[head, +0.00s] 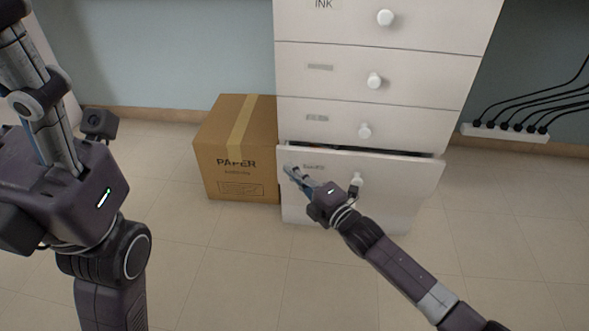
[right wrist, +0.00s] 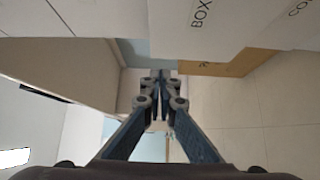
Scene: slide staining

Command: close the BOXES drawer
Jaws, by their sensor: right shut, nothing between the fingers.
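The BOXES drawer (head: 325,160) is the low drawer of the white cabinet in the head view. It stands partly out, with a dark gap along its top edge and a round white knob (head: 357,178). Its front and part of its label also show in the right wrist view (right wrist: 235,20). My right gripper (head: 290,171) is shut and empty, at the left part of the drawer front; I cannot tell whether it touches. Its closed fingers show in the right wrist view (right wrist: 157,78). My left gripper (head: 40,90) is raised at the far left, its fingertips unclear.
Other drawers of the cabinet (head: 425,60) above look shut, each with a white knob. A brown PAPER carton (head: 235,140) stands on the floor against the cabinet's left side. A power strip with black cables (head: 505,132) is at the right. The tiled floor in front is clear.

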